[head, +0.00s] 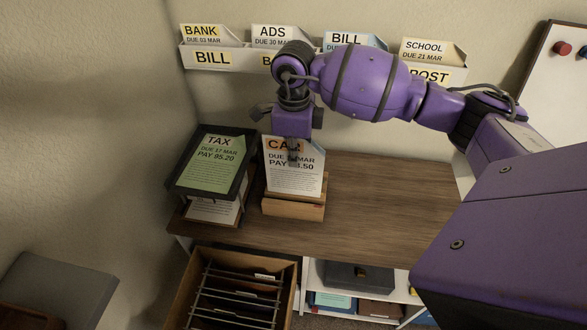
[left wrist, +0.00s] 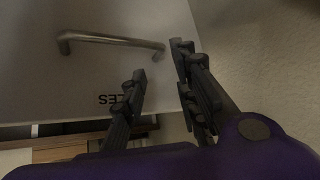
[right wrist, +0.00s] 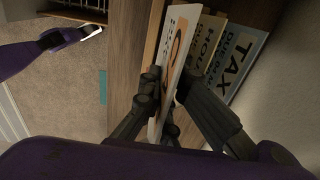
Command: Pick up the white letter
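The white letter (head: 293,178), with an orange-marked CAR heading, stands upright in a wooden holder (head: 292,208) on the desk. My right gripper (head: 292,150) is at its upper part from above, with one dark finger across its printed front. In the right wrist view the letter (right wrist: 178,50) is seen nearly edge-on, pinched between the fingers of the right gripper (right wrist: 168,85). Behind it stand a beige letter (right wrist: 207,45) and a blue TAX letter (right wrist: 235,60). My left gripper (left wrist: 158,75) is open and empty, near a pale drawer front with a metal handle (left wrist: 110,40).
A dark-framed tray (head: 243,185) with a green TAX letter stands left of the holder. A wall rack (head: 235,57) of labelled letters is behind my right arm. An open wooden drawer (head: 285,258) with dividers is below. The desk (head: 375,205) is clear to the right.

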